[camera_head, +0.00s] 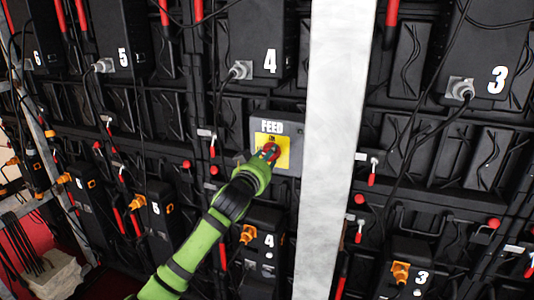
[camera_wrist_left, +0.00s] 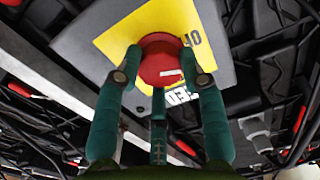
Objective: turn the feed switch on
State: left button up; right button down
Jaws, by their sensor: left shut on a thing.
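The feed switch is a red round knob (camera_wrist_left: 160,52) on a yellow plate (camera_wrist_left: 118,36) fixed to a grey panel (camera_head: 260,126) marked FEED. In the head view the panel sits just left of a pale upright post. My left gripper (camera_head: 268,154) reaches it from below. In the left wrist view its green fingers (camera_wrist_left: 160,62) are shut on the knob, on opposite sides of it. A small pale mark shows on the knob. Lettering beside the knob is partly hidden by the fingers, and I cannot tell the switch's setting. My right gripper is not in view.
The pale post (camera_head: 332,130) stands close right of the panel. Black numbered boxes, such as box 4 (camera_head: 262,40) and box 3 (camera_head: 490,50), with hanging cables and red levers surround it. A white bundle (camera_head: 52,275) lies at the lower left.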

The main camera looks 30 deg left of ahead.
pick_arm(q)
jog(key=shift+f+m+p, duration=0.15)
jog(key=shift+m+p, duration=3.15)
jog(key=shift+m, duration=3.8)
jog(key=o, duration=1.1)
jog(key=shift+a, duration=0.15)
jog(key=shift+o, duration=0.2)
jog(key=v, duration=1.2)
